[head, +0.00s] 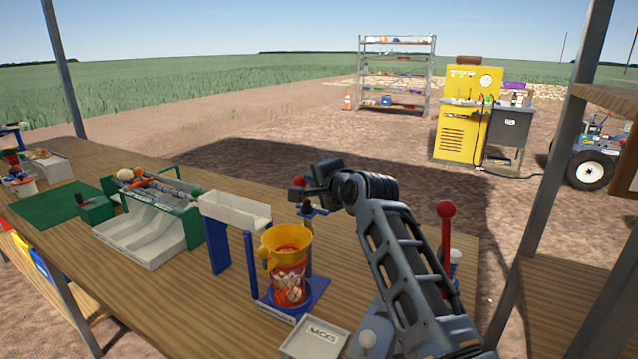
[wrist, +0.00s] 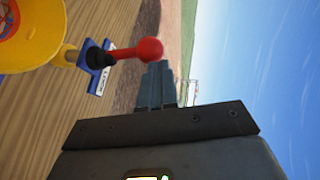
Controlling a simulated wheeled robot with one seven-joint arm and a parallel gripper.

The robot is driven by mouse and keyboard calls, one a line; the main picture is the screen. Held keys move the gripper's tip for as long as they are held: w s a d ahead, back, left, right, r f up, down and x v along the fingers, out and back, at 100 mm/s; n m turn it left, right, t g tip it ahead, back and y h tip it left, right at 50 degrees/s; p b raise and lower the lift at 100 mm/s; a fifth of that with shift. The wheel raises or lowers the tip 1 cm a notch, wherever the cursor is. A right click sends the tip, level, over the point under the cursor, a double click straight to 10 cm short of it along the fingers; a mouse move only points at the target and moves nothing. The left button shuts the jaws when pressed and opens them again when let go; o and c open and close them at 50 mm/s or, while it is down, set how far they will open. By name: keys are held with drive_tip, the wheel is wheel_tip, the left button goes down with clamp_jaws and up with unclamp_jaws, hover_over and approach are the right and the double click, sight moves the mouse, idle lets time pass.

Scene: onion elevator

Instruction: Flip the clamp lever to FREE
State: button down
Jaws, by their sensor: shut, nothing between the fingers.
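A lever with a red ball knob (wrist: 150,48) sticks out from a blue bracket (wrist: 95,55) beside the yellow funnel (wrist: 28,35) in the wrist view. In the head view the red knob (head: 298,181) shows above the funnel stand, partly hidden by my gripper. My gripper (wrist: 160,68) is shut and empty. Its fingertips are close to the red knob in the wrist view; I cannot tell whether they touch it. In the head view my gripper (head: 305,196) is behind and above the funnel.
The yellow funnel sits over a red mesh bag (head: 290,287) on a blue stand. A white chute (head: 236,213) stands to its left. A SACKS tray (head: 314,339) lies in front. Another tall lever with a red knob (head: 446,210) stands right of my arm.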

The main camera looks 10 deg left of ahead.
drive_tip(key=shift+w+a+r, duration=0.1)
drive_tip(key=shift+w+a, duration=0.1)
drive_tip(key=shift+a, duration=0.35)
drive_tip(key=shift+w+a+r, duration=0.1)
drive_tip(key=shift+w+a, duration=0.05)
drive_tip(key=shift+a, duration=0.55)
drive_tip(key=shift+r, duration=0.1)
